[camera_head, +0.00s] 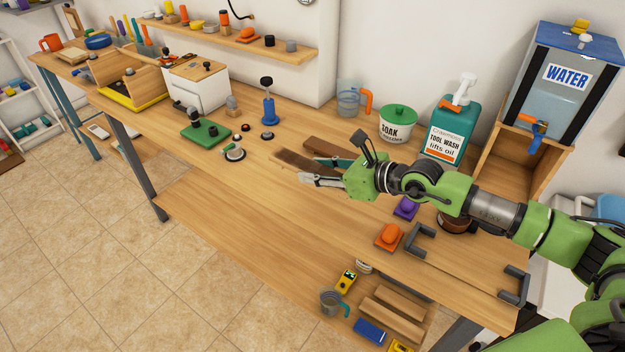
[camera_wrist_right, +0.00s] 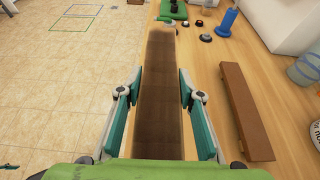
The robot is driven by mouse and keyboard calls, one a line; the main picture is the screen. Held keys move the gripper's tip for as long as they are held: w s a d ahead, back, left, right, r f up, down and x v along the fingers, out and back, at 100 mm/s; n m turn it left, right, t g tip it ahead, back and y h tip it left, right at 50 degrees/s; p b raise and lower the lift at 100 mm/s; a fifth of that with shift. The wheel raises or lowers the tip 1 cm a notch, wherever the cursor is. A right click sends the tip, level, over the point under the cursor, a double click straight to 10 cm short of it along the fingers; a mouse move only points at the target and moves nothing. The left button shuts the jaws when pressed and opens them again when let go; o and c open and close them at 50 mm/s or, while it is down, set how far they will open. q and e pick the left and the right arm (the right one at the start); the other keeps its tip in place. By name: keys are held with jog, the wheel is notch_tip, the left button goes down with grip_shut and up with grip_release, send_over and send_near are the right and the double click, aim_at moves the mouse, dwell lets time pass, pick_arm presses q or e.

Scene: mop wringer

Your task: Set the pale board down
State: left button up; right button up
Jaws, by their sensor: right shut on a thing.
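My right gripper (camera_head: 312,170) is shut on a long greyish-brown board (camera_head: 297,160), over the middle of the workbench. In the right wrist view the board (camera_wrist_right: 159,95) runs straight away from me between the two fingers (camera_wrist_right: 160,90). It has a lighter far end and looks brown rather than pale. The head view does not clearly show whether it touches the bench top or hangs just above it. A second, redder-brown board (camera_wrist_right: 245,112) lies apart to the right; in the head view it (camera_head: 328,147) is behind the held one. My left gripper is not in view.
The bench top (camera_head: 225,205) is bare left and in front of the gripper. A green block (camera_head: 205,132), small round parts and a blue stand (camera_head: 268,108) are farther left. A soak tub (camera_head: 397,122) and tool wash bottle (camera_head: 450,125) stand behind; an orange knob (camera_head: 388,235) is in front.

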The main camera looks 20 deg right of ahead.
jog(key=b, duration=0.3)
send_over(313, 189)
notch_tip(313, 189, down, 7)
jog(key=shift+r, duration=0.2)
jog(key=shift+w+f, duration=0.1)
jog(key=shift+f, duration=1.4)
jog(key=shift+f, duration=0.1)
jog(key=shift+f+b, duration=0.15)
jog(key=shift+b, duration=0.15)
jog(key=o, duration=1.1)
jog(key=shift+o, duration=0.2)
